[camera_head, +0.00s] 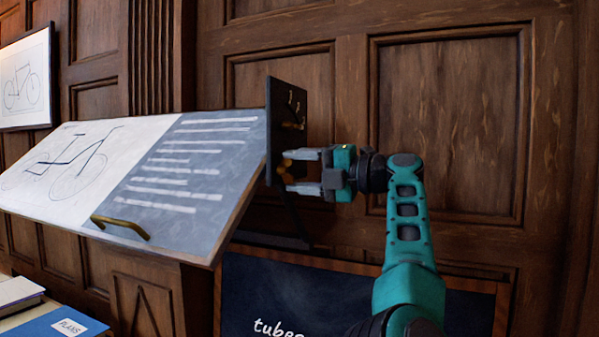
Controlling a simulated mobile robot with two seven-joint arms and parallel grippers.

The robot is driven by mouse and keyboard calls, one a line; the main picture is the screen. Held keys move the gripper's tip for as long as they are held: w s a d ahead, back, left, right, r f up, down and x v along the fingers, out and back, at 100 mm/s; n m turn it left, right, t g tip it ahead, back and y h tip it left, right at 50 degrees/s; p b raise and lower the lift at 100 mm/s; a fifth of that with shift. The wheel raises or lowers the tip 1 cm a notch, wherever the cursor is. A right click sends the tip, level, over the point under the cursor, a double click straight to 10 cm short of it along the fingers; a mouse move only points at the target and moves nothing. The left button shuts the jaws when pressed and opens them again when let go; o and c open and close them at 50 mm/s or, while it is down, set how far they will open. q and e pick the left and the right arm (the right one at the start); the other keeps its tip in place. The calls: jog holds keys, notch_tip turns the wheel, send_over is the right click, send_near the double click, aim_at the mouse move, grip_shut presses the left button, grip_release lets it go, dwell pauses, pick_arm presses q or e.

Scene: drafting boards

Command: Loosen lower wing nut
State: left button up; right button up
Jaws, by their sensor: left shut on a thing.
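A tilted drafting board (225,165) has a dark upright bracket plate (273,105) at its right end. Small brass fittings show on the plate's upper part, and the lower wing nut (286,164) is a brass piece lower on it. My left gripper (289,171) comes to the plate from the right, its two grey fingers pointing left, one above and one below the lower wing nut. It is shut on the wing nut, which the fingers partly hide. How the nut is turned cannot be made out. My right gripper is not in view.
A brass handle (121,227) sticks out from the board's lower edge. A framed chalkboard (350,295) is below, and panelled wood wall (450,120) is behind. Books and a blue "PLANS" folder (45,326) lie at lower left. A framed bicycle drawing (24,85) hangs at upper left.

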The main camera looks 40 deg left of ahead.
pick_arm(q)
jog(key=n, duration=0.6)
jog(key=shift+n+b, duration=0.3)
dwell(0.5)
jog(key=o, duration=1.1)
jog(key=shift+c, duration=0.2)
jog(key=v, duration=1.3)
jog(key=shift+p, duration=0.35)
jog(key=shift+a, duration=0.1)
